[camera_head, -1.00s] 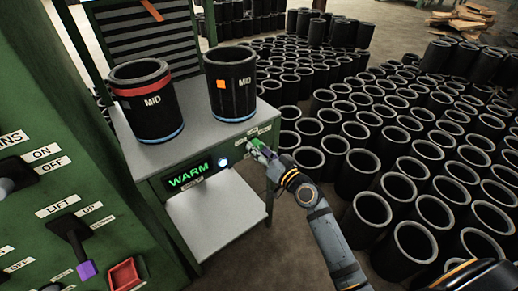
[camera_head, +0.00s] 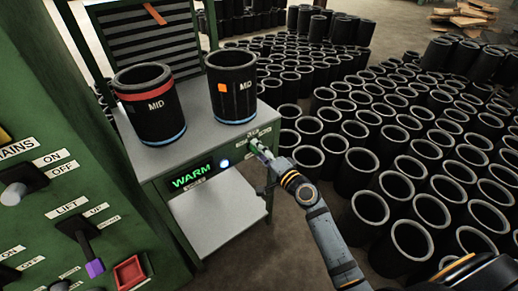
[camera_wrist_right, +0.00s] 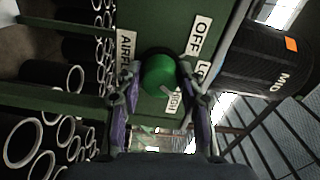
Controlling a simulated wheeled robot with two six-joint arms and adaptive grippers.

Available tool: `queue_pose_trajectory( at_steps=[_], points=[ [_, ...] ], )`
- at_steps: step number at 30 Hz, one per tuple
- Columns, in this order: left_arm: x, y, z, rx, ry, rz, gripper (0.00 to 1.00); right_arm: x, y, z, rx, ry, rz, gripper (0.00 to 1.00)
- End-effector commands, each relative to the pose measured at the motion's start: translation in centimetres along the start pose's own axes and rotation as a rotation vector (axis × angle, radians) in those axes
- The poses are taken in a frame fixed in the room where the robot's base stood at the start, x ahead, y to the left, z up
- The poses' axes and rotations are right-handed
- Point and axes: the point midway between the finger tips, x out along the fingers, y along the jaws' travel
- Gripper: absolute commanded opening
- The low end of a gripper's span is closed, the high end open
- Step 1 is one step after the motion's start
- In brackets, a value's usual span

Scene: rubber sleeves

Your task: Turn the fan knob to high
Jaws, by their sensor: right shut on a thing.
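The fan knob (camera_wrist_right: 158,75) is a round green knob on a green panel in the right wrist view. White labels AIRFLOW (camera_wrist_right: 126,60), OFF, a partly hidden LO and HIGH (camera_wrist_right: 173,103) stand around it. A pale mark shows at the knob's lower right, near HIGH. My right gripper (camera_wrist_right: 160,80) has its purple-grey fingers on both sides of the knob and is shut on it. In the head view, my right gripper (camera_head: 258,148) is at the right end of the bench front and mostly hides the knob. My left gripper is not in view.
The grey-topped bench (camera_head: 200,146) carries two black MID sleeves (camera_head: 152,118) and (camera_head: 233,98). A green WARM display (camera_head: 192,177) is lit on its front. Many black sleeves (camera_head: 372,205) crowd the floor at right. A lever panel (camera_head: 40,130) stands at left.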

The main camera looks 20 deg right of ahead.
Motion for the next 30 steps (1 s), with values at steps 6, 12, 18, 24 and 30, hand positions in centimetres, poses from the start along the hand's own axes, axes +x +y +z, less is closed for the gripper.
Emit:
queue_pose_trajectory(
  at_steps=[6,12,18,24,30],
  points=[
    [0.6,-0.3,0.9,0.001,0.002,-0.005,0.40,0.0,0.0,0.0,0.113,0.000,0.001,0.07],
    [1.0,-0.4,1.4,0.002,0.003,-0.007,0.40,0.0,0.0,0.0,0.172,0.000,0.001,0.07],
    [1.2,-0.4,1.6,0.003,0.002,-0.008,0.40,0.0,0.0,0.0,0.192,0.000,0.001,0.07],
    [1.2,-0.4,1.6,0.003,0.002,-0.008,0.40,0.0,0.0,0.0,0.194,0.000,0.001,0.07],
    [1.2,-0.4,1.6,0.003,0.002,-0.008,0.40,0.0,0.0,0.0,0.194,0.000,0.001,0.45]
  ],
)
